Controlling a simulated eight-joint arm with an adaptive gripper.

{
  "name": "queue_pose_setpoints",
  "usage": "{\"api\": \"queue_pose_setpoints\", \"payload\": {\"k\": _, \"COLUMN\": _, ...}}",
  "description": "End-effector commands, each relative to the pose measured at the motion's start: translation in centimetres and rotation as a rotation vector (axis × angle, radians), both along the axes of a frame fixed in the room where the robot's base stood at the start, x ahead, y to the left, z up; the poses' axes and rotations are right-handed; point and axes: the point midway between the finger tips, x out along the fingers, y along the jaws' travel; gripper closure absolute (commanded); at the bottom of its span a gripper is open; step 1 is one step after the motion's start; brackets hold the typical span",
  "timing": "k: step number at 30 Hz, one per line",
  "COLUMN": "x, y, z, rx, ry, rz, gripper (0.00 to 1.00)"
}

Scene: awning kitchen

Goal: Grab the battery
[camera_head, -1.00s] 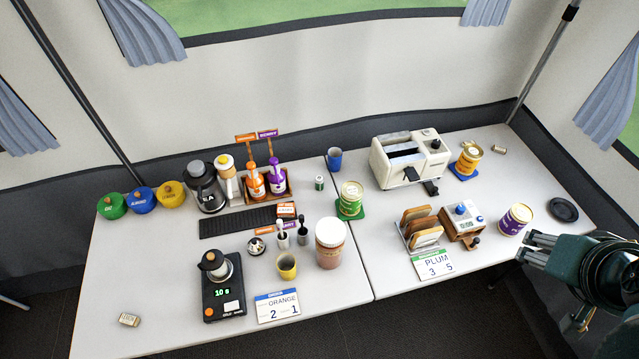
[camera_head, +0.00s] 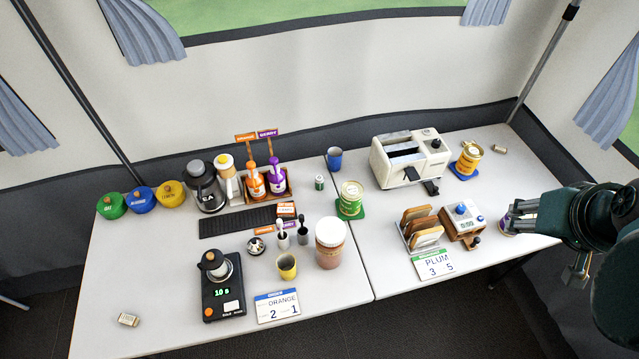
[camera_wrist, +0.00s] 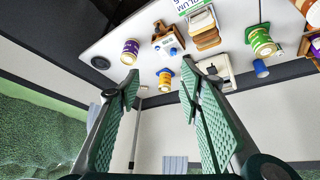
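A small green-and-white cylinder (camera_head: 319,183) stands upright near the back middle of the tables, left of the blue cup. It looks like a battery, but is too small to be sure. A small beige piece (camera_head: 128,320) lies at the front left and a similar one (camera_head: 499,149) at the back right; I cannot tell what they are. My gripper (camera_head: 545,240) is at the right edge of the right table, far from the green-and-white cylinder. In the wrist view its fingers (camera_wrist: 160,80) are spread apart with nothing between them.
A purple-labelled can (camera_head: 507,225) is partly hidden behind my gripper.

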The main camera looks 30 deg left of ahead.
Motion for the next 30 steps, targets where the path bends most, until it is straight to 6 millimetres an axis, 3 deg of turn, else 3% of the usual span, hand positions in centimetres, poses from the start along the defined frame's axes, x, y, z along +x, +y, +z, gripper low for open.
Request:
{"api": "queue_pose_setpoints", "payload": {"k": 16, "x": 6.5, "y": 7.6, "z": -0.2, "rx": -0.080, "ry": 0.087, "rz": 0.249, "gripper": 0.63}}
{"api": "queue_pose_setpoints", "payload": {"k": 30, "x": 11.3, "y": 15.4, "z": -2.3, "rx": -0.148, "ry": 0.156, "rz": 0.466, "gripper": 0.63}}
